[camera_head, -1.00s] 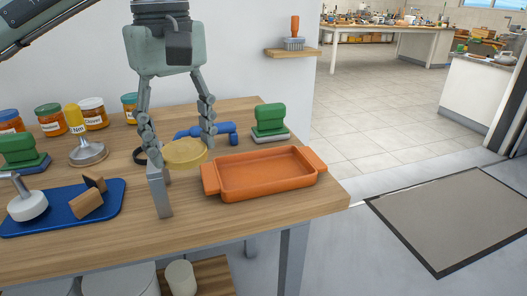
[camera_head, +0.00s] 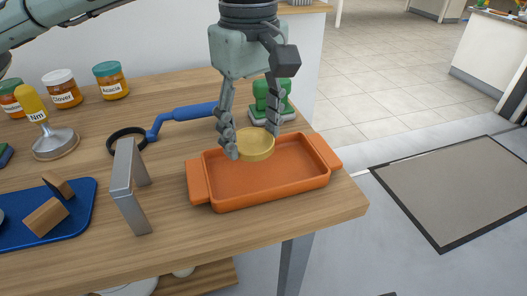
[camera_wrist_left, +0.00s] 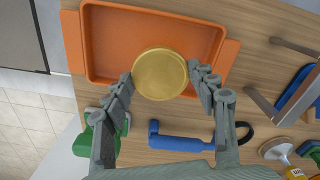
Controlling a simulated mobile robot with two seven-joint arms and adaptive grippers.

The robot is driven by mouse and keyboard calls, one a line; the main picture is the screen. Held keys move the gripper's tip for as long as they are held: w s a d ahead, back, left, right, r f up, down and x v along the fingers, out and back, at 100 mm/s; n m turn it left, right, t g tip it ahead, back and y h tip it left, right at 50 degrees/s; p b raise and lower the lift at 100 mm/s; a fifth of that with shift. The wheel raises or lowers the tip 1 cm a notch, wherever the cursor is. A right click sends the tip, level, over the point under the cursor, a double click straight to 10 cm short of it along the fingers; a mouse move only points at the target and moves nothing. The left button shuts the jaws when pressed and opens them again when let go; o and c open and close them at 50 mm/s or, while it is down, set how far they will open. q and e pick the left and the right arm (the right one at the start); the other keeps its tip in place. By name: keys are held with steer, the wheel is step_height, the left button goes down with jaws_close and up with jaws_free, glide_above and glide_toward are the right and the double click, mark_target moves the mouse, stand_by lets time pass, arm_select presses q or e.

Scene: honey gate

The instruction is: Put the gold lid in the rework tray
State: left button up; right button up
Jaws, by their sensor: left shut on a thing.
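The gold lid (camera_head: 255,145) is a round, flat disc held between the fingers of my left gripper (camera_head: 252,147). In the left wrist view the lid (camera_wrist_left: 160,74) sits between both fingertips of the gripper (camera_wrist_left: 163,84). The orange rework tray (camera_head: 228,197) lies on the wooden table, empty apart from what the lid hides. The lid is over the back part of the tray, seemingly above its floor; the exact height is hard to tell. In the wrist view the tray (camera_wrist_left: 110,40) extends beyond the lid. My right gripper is not in view.
A grey metal bracket (camera_head: 127,185) stands left of the tray. A blue-handled tool with a black ring (camera_head: 185,112) and a green-handled block (camera_head: 265,98) lie behind. A blue tray (camera_head: 75,215) with wooden pieces, a yellow-handled stamp (camera_head: 50,130) and several jars are left.

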mark_target(264, 172)
arm_select(q)
steer(key=shift+s+d+f, duration=0.15)
steer(key=shift+d+f, duration=0.35)
steer(key=shift+d, duration=0.35)
step_height(264, 172, down, 4)
steer(key=shift+r+p, duration=0.1)
steer(key=shift+p, duration=0.2)
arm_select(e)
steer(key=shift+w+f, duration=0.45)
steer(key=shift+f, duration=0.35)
arm_select(q)
steer(key=shift+f, duration=0.25)
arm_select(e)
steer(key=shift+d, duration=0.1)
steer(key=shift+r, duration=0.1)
